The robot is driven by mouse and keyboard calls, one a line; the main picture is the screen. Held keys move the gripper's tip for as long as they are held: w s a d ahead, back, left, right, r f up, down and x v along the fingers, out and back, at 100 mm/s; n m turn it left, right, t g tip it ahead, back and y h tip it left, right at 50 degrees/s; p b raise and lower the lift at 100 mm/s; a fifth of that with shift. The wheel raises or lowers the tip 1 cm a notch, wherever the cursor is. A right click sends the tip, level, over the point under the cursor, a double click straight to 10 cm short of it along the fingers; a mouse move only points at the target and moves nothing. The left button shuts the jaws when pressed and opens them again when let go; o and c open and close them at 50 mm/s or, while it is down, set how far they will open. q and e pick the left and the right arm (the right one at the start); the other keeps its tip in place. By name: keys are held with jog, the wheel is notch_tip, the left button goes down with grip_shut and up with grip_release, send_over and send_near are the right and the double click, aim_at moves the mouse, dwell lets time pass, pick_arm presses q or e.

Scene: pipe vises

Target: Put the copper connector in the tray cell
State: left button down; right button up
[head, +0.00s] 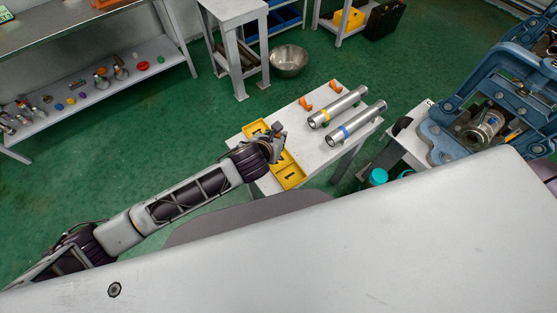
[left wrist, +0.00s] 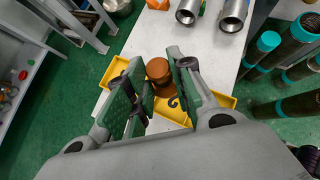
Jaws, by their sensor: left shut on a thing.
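The copper connector (left wrist: 158,72) is a brown-orange, rounded piece between the fingers of my left gripper (left wrist: 153,85) in the left wrist view. The gripper is shut on it. In the head view my left gripper (head: 277,143) is over the yellow tray (head: 292,179) on the white table, and the held connector is hard to make out there. In the left wrist view the tray (left wrist: 222,101) lies below the connector, partly hidden by the fingers. My right gripper is not in view.
Two metal pipes, one with a yellow band (head: 338,107) and one with a blue band (head: 357,124), lie right of the tray. Two orange pieces (head: 305,103) lie behind. A blue vise (head: 480,105) stands right. A metal bowl (head: 289,60) is on the floor.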

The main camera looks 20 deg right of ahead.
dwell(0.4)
pick_arm(q)
notch_tip(320, 180, down, 6)
dwell(0.6)
jog(key=shift+f, duration=0.15)
jog(key=shift+f, duration=1.85)
jog(key=c, duration=1.2)
grip_release()
jog(key=shift+f, duration=0.1)
jog(key=shift+c, duration=0.2)
jog(key=shift+s, duration=0.1)
